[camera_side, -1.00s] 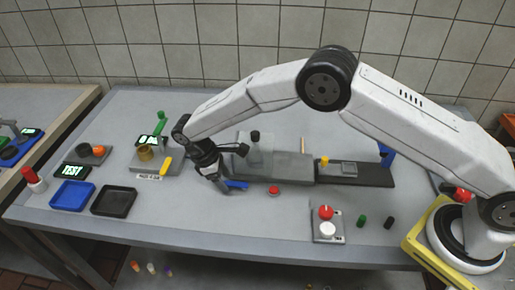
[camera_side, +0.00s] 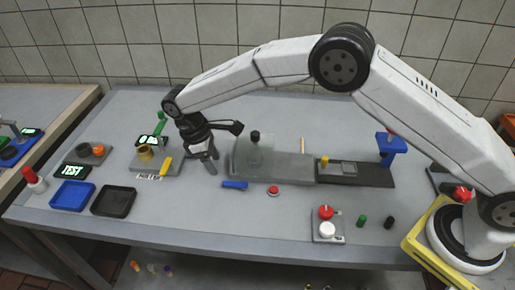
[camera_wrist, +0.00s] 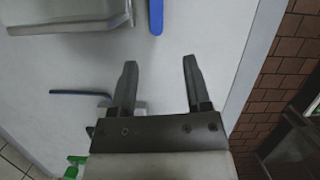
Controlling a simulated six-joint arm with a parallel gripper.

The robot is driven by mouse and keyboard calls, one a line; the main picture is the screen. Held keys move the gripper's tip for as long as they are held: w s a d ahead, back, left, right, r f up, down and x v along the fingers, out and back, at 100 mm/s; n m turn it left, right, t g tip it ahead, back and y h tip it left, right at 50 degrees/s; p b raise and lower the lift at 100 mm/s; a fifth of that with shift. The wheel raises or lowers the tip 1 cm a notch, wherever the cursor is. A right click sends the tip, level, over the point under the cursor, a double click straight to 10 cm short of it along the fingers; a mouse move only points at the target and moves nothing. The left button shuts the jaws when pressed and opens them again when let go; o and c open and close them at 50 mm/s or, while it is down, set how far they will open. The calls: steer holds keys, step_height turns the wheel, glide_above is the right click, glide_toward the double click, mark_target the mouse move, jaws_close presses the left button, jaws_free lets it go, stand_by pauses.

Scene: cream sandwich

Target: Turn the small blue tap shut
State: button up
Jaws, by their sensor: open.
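A small blue handle (camera_side: 235,184), which looks like the tap, is at the front left foot of the grey machine (camera_side: 275,172). It lies level, roughly along the machine's front. In the wrist view, the end of a blue bar (camera_wrist: 156,14) beside the grey metal body (camera_wrist: 70,14) is likely the same handle. My gripper (camera_side: 211,165) is up and to the left of the handle, apart from it. In the wrist view my gripper (camera_wrist: 160,68) is open, with only bare table between its fingers. Whether the tap is open or closed cannot be told.
Left of my gripper stands a scale-like unit with a yellow lever (camera_side: 165,166) and a green lever (camera_side: 160,121). A red button (camera_side: 273,190) is right of the handle. Trays, blue (camera_side: 73,207) and black (camera_side: 114,214), lie at the left. The front table is mostly clear.

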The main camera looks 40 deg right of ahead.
mark_target(228, 184)
steer(key=shift+s+d+r+t+y, duration=0.25)
steer(key=shift+s+d+t+y, duration=0.85)
steer(key=shift+d+y, duration=0.2)
step_height(228, 184, down, 8)
steer(key=shift+r, duration=0.2)
steer(key=shift+a+f, duration=0.1)
steer(key=shift+f, duration=0.05)
steer(key=n, duration=0.1)
steer(key=s+n, duration=0.1)
steer(key=n, duration=0.3)
steer(key=shift+s+a, duration=0.35)
steer(key=shift+s+r+n, duration=0.1)
steer(key=shift+r+n, duration=0.1)
steer(key=shift+n, duration=0.1)
step_height(228, 184, up, 8)
steer(key=s+d+r+m+t, duration=0.1)
steer(key=s+d+r+m, duration=0.1)
steer(key=s+d+m, duration=0.6)
steer(key=s+d+r+m+t, duration=0.1)
steer(key=s+d+r+m, duration=0.2)
steer(key=s+d+m, duration=0.4)
steer(key=shift+s+d+m+t, duration=0.35)
steer(key=shift+s+d, duration=0.8)
steer(key=shift+d, duration=1.25)
